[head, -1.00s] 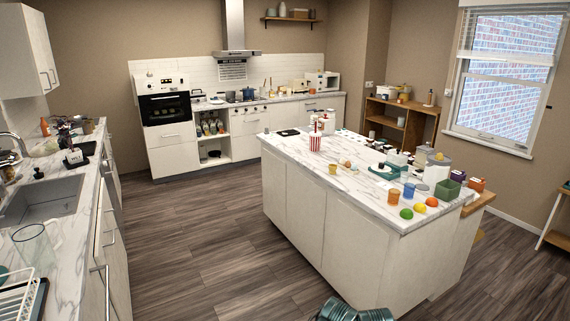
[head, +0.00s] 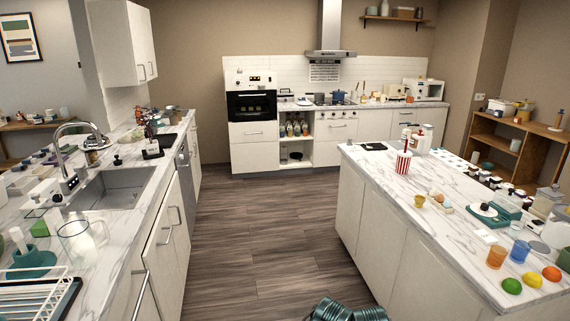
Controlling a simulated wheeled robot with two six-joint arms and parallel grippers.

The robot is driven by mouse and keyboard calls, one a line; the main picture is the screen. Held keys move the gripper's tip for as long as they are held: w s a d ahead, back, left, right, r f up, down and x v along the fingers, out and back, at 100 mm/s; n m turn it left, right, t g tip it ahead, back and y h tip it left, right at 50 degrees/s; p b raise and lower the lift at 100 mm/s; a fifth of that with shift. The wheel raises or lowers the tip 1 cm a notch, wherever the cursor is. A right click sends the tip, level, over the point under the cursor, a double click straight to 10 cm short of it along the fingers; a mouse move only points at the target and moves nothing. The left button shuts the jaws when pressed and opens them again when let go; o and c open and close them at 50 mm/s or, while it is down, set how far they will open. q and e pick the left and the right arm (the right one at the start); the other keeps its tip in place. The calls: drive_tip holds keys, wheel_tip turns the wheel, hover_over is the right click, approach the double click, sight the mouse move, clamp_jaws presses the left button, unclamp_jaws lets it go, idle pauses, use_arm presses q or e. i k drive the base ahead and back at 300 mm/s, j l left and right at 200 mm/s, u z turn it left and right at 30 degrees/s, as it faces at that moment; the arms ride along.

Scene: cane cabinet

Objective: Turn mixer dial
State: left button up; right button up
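I cannot make out a mixer or its dial for certain. A dark appliance (head: 152,141) with a small white label stands on the left counter, past the sink; it is too small to tell what it is. A cream appliance (head: 395,91) and a white boxy one (head: 424,90) stand on the back counter, far away. Neither of my grippers is in view; only dark teal rounded parts, which look like mine, show at the bottom edge.
The left counter (head: 128,205) holds a sink (head: 110,189), a glass jug (head: 82,240) and a dish rack (head: 38,290). The marble island (head: 450,235) stands at right with a striped cup (head: 403,164) and fruit. Between them, the wood floor (head: 265,235) is clear up to the oven (head: 252,105).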

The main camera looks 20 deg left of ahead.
sight(56, 198)
drive_tip(key=i+u, duration=0.15)
drive_tip(key=u, duration=0.25)
drive_tip(key=i+u, duration=0.2)
drive_tip(key=u, duration=0.2)
drive_tip(key=i+l+u, duration=0.1)
drive_tip(key=u, duration=0.3)
drive_tip(key=i+l+u, duration=0.15)
drive_tip(key=u, duration=0.25)
drive_tip(key=i+l+u, duration=0.2)
drive_tip(key=u, duration=0.2)
drive_tip(key=i+l+u, duration=0.2)
drive_tip(key=l+u, duration=0.2)
drive_tip(key=i+l, duration=0.1)
drive_tip(key=l, duration=0.3)
drive_tip(key=i+l, duration=0.1)
drive_tip(key=l, duration=0.3)
drive_tip(key=i+l, duration=0.1)
drive_tip(key=l, duration=0.3)
drive_tip(key=i+l+z, duration=0.1)
drive_tip(key=l, duration=0.3)
drive_tip(key=i+l, duration=0.15)
drive_tip(key=l, duration=0.25)
drive_tip(key=i+l, duration=0.1)
drive_tip(key=l, duration=0.3)
drive_tip(key=i+l, duration=0.15)
drive_tip(key=l, duration=0.25)
drive_tip(key=i+l, duration=0.1)
drive_tip(key=l, duration=0.25)
drive_tip(key=l+z, duration=0.05)
